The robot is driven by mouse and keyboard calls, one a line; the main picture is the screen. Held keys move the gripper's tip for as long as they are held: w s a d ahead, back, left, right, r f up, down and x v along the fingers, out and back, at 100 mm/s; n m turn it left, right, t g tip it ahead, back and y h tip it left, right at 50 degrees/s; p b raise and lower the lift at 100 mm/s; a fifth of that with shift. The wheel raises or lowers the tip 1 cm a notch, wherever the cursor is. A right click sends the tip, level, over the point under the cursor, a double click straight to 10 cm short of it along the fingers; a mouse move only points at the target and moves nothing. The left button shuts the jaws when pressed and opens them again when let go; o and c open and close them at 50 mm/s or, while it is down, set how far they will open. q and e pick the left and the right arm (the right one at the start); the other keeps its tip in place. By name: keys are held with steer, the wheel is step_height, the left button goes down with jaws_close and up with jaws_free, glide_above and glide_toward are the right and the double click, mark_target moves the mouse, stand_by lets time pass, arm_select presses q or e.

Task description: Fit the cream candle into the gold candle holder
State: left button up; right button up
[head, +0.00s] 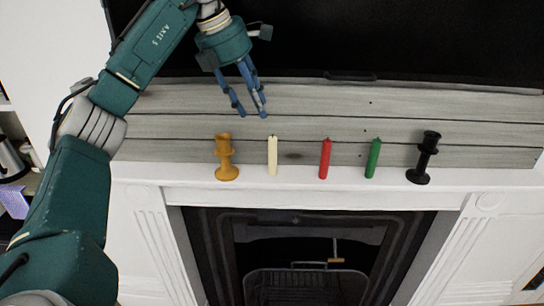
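The cream candle (272,156) stands upright on the white mantel, second from the left in a row. The gold candle holder (226,158) stands upright just left of it, apart from it, and no candle shows in its top. My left gripper (252,112) reaches down from the top, above and behind the gap between holder and candle. Its blue fingers are spread apart with nothing between them, touching neither object. My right gripper is not in view.
A red candle (325,158), a green candle (373,158) and a black candle holder (424,158) stand further right on the mantel (466,176). Grey wooden boards and a dark screen (400,40) are behind. The fireplace opening (300,235) is below.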

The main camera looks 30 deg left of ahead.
arm_select(q)
glide_above(271, 138)
steer(key=s+a, duration=0.2)
step_height(271, 138, down, 4)
steer(key=p+x, duration=0.1)
steer(key=x, duration=0.1)
steer(key=d+p+x, duration=0.1)
steer(key=x, duration=0.2)
steer(key=shift+s+f+p, duration=0.1)
steer(key=shift+f+p, duration=0.05)
steer(key=shift+p, duration=0.2)
steer(key=shift+f, duration=0.2)
jaws_close()
